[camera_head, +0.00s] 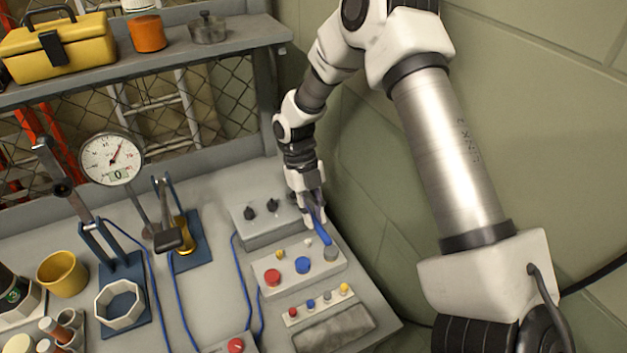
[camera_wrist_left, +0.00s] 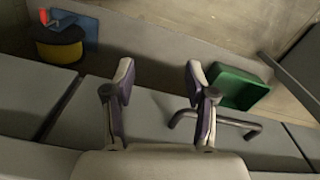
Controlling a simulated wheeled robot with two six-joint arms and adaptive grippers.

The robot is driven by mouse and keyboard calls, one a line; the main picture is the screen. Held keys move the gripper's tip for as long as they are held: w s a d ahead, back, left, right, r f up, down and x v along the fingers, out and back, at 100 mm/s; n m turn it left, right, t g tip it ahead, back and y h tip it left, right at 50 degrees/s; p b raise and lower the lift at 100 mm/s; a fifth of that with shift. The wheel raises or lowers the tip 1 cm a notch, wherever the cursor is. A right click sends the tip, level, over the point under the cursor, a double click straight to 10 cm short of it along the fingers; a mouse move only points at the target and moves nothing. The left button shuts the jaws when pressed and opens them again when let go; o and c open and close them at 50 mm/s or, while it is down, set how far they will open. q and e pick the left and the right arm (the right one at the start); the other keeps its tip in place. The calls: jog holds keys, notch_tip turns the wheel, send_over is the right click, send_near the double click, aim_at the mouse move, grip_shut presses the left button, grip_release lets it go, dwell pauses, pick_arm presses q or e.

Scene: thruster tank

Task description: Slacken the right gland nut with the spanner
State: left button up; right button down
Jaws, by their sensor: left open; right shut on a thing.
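My right gripper (camera_head: 312,213) reaches down over the right end of the bench, shut on a slim blue tool that looks like the spanner (camera_head: 323,235). The tool slants down to the right, and its lower end is close to a grey round fitting (camera_head: 331,254); I cannot tell whether they touch. This fitting is the rightmost of three on a pale block, beside a blue one (camera_head: 302,265) and a red one (camera_head: 273,277). I cannot tell for sure which part is the right gland nut. My left gripper (camera_wrist_left: 159,68) is open and empty in the left wrist view.
A grey box with dark knobs (camera_head: 264,222) stands behind the block. A strip of small coloured buttons (camera_head: 318,303) and a grey pad (camera_head: 334,328) lie in front. A dial gauge (camera_head: 111,159) stands left. A green bin (camera_wrist_left: 238,88) and bar handle (camera_wrist_left: 222,121) show in the wrist view.

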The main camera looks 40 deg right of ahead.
jog(key=shift+r+p, duration=0.55)
jog(key=shift+r, duration=0.15)
jog(key=shift+r, duration=0.1)
jog(key=shift+s+a+r+p, duration=0.15)
jog(key=shift+s+r+p, duration=0.3)
jog(key=shift+s+p, duration=0.2)
jog(key=shift+s+a+r+p, duration=0.15)
jog(key=shift+s+r+p, duration=0.3)
jog(key=shift+s+p, duration=0.2)
jog(key=shift+s+a+r+p, duration=0.4)
jog(key=shift+s+r+p, duration=0.2)
jog(key=shift+s, duration=0.2)
